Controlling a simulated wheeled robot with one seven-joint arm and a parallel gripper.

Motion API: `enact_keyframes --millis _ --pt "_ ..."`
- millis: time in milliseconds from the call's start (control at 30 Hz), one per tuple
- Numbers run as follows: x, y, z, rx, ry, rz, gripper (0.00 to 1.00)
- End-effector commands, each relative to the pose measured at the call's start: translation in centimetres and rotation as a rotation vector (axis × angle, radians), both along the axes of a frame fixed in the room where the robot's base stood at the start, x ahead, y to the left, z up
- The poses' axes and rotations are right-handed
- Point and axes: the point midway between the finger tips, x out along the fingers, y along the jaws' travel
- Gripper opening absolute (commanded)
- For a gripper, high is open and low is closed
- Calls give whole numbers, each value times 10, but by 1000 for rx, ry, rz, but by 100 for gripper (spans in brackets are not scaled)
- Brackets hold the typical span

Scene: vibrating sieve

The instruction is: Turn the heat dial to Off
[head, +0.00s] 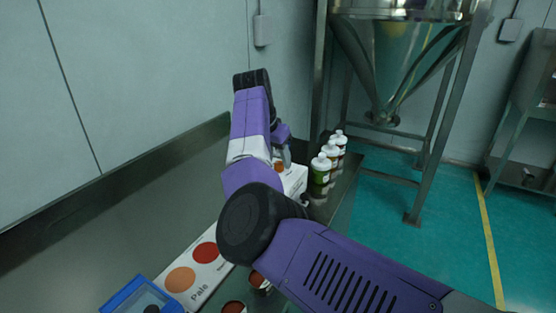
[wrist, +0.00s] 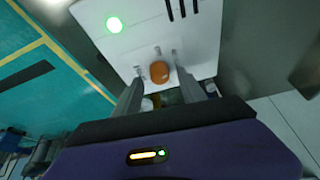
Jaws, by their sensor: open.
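The heat dial appears to be the orange-brown round knob (wrist: 159,71) on a white panel (wrist: 205,30) in the wrist view. My gripper (wrist: 158,64) is open, with one finger on each side of the knob in the picture. Contact cannot be told. A green lit circle (wrist: 114,24) and dark slots are on the same panel. In the head view my gripper (head: 284,157) points down at the white box (head: 294,181) on the bench, and a bit of orange (head: 279,168) shows beside the fingers. The dial's pointer and markings cannot be read.
Several capped bottles (head: 331,158) stand just right of the box. A card with coloured circles (head: 204,270) and a blue container (head: 140,296) lie at the front of the bench. A wall is behind. A metal hopper stand (head: 418,190) is at the right.

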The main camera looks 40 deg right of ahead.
Motion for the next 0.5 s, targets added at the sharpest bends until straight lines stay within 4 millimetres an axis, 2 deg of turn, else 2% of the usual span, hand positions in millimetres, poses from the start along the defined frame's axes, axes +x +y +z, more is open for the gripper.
enact_keyframes --millis 133,400,433,500 --pt "1 -4 -9 0 -1 -1 48" --pt "1 -5 -11 -1 -2 -1 48" --pt "1 -5 -11 0 -2 0 46" --pt "1 -5 -11 0 -2 0 33"
